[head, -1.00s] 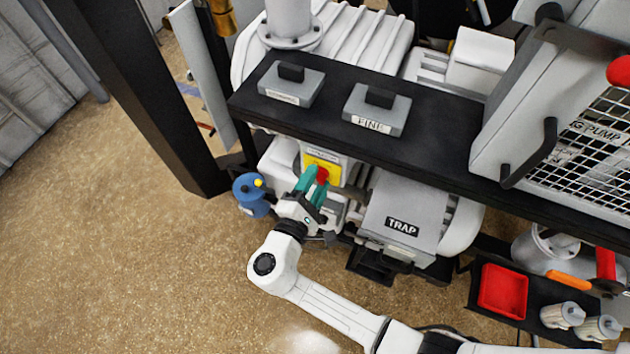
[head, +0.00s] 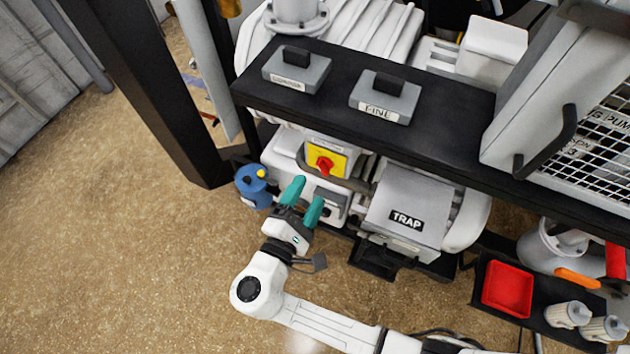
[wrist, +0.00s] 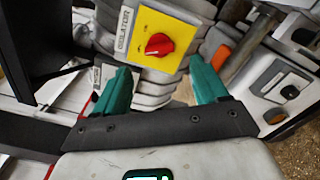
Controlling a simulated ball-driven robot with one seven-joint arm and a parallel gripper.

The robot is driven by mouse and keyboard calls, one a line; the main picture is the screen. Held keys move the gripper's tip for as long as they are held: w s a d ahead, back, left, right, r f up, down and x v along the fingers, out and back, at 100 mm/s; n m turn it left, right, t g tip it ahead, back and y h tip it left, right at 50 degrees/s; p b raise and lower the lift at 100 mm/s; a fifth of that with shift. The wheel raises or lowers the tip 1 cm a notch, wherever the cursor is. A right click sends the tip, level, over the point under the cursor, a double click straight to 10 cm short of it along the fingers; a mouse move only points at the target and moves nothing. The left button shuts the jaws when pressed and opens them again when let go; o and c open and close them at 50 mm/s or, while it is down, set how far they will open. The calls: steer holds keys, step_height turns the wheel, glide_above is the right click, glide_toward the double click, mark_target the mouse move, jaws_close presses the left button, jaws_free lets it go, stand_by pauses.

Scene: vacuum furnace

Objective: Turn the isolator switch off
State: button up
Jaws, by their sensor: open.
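The isolator switch is a red rotary knob (head: 324,164) on a yellow plate (head: 340,162), fixed to a grey box under the black shelf. In the wrist view the knob (wrist: 159,44) shows unobstructed, its bar lying roughly crosswise in the picture with a slight tilt. The plate beside it reads ISOLATOR. I cannot read any on or off mark. My gripper (head: 304,196) has teal fingers, spread apart and empty. It is below and to the left of the knob in the head view, clear of it. In the wrist view the knob sits ahead, between the fingertips (wrist: 160,70).
The black shelf (head: 440,130) overhangs the switch, with a FINE block (head: 385,98) on top. A grey TRAP box (head: 408,212) is right of the switch. A blue pump-like part (head: 254,188) is at left. A dark curved pipe passes just below the plate. Open floor lies left.

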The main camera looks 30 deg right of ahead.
steer(key=shift+b+v, duration=0.4)
steer(key=shift+v, duration=1.8)
steer(key=s+d+f+m+g+y, duration=0.4)
steer(key=s+d+m+g, duration=0.15)
steer(key=d, duration=0.35)
steer(key=s+d+f+m+g+y, duration=0.4)
steer(key=s+d+f+m+g, duration=0.15)
steer(key=d, duration=0.25)
steer(key=s+r+m+t+y, duration=0.1)
steer(key=s+r+m+y, duration=0.1)
steer(key=s+y, duration=0.4)
steer(key=shift+s+r+m, duration=0.2)
steer(key=shift+r+m, duration=0.2)
steer(key=shift+m, duration=0.1)
steer(key=shift+a, duration=0.1)
